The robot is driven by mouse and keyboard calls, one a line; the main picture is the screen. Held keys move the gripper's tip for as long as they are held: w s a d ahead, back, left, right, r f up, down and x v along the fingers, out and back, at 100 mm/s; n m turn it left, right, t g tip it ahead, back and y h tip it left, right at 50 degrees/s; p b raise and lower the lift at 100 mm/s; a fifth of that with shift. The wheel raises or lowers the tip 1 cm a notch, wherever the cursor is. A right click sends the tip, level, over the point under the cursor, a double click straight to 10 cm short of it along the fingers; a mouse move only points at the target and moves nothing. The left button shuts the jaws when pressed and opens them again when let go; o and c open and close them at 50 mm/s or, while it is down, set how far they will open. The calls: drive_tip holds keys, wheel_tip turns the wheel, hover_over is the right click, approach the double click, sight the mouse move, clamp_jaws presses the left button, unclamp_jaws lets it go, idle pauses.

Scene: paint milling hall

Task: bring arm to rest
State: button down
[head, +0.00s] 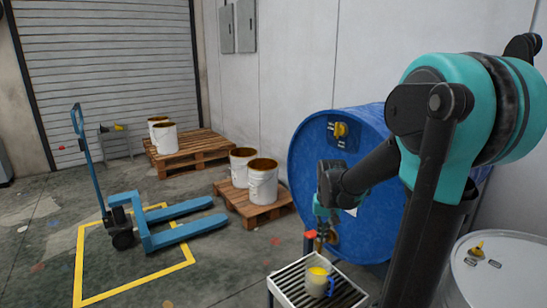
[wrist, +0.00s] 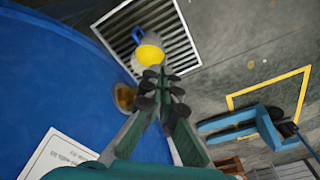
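My gripper (wrist: 162,80) points down in front of the blue drum's face. In the wrist view its two fingers run close together, with at most a narrow gap at the tips and nothing seen held. In the head view the gripper (head: 321,212) is small and partly hidden against the drum, beside a red-handled tap (head: 310,234). My arm is reached out and bent at the elbow. A cup with yellow paint and a blue handle (head: 316,282) stands on the slatted grate below; it also shows beyond the fingertips in the wrist view (wrist: 150,54).
The blue drum (head: 308,165) lies close beside my forearm. The slatted grate (head: 287,283) is below. A white drum (head: 500,270) stands at the right. Pallets with white buckets (head: 263,181) and a blue pallet jack (head: 150,228) are further left. Open floor lies between.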

drive_tip(key=s+d+f+t, duration=0.1)
drive_tip(key=s+f, duration=0.2)
drive_tip(key=s, duration=0.4)
drive_tip(key=s+d+f+n+t, duration=0.1)
drive_tip(key=s+f, duration=0.2)
drive_tip(key=s, duration=0.5)
drive_tip(key=shift+t, duration=0.3)
drive_tip(key=shift+r, duration=0.1)
idle(1.5)
